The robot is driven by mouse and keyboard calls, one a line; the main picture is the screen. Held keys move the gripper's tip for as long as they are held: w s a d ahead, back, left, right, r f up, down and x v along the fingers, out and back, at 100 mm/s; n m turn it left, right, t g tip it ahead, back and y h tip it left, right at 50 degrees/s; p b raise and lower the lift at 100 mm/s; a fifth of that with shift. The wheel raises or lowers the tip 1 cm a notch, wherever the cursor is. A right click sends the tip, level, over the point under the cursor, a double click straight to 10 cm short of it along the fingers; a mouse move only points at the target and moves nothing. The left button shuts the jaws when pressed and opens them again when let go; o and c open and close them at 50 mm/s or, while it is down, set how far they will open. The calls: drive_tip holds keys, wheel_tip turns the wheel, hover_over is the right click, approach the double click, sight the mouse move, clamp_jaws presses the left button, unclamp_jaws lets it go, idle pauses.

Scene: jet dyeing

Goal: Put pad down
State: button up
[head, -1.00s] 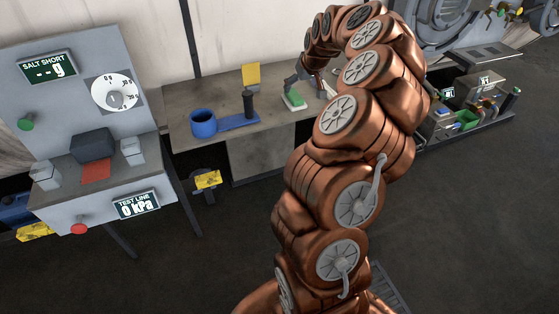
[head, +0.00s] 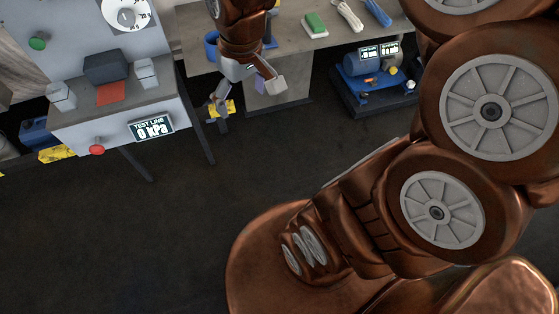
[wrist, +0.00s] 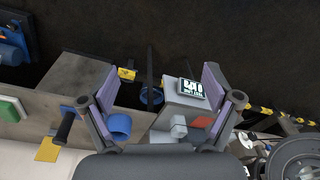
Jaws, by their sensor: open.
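A green pad with a pale base (head: 315,24) lies flat on the grey bench (head: 297,42) at the back; it also shows at the left edge of the wrist view (wrist: 12,110). My gripper (head: 248,92) hangs in front of the bench, left of the pad and well apart from it. In the wrist view my gripper's fingers (wrist: 160,85) are spread wide with nothing between them. The whole visible top of the pad is clear.
A blue cup (wrist: 117,124) and a black upright handle (wrist: 66,124) stand on the bench. Pale and blue-handled tools (head: 376,12) lie right of the pad. A grey test stand (head: 115,105) is at the left. Dark floor is open in front.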

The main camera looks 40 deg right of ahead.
drive_tip(key=s+a+f+m+g, duration=0.1)
drive_tip(key=s+a+f+g, duration=0.1)
drive_tip(key=s, duration=1.3)
drive_tip(key=shift+s+a+f+g+h, duration=0.2)
drive_tip(key=shift+s+f+g+h, duration=0.15)
drive_tip(key=shift+f, duration=0.3)
drive_tip(key=shift+w, duration=0.1)
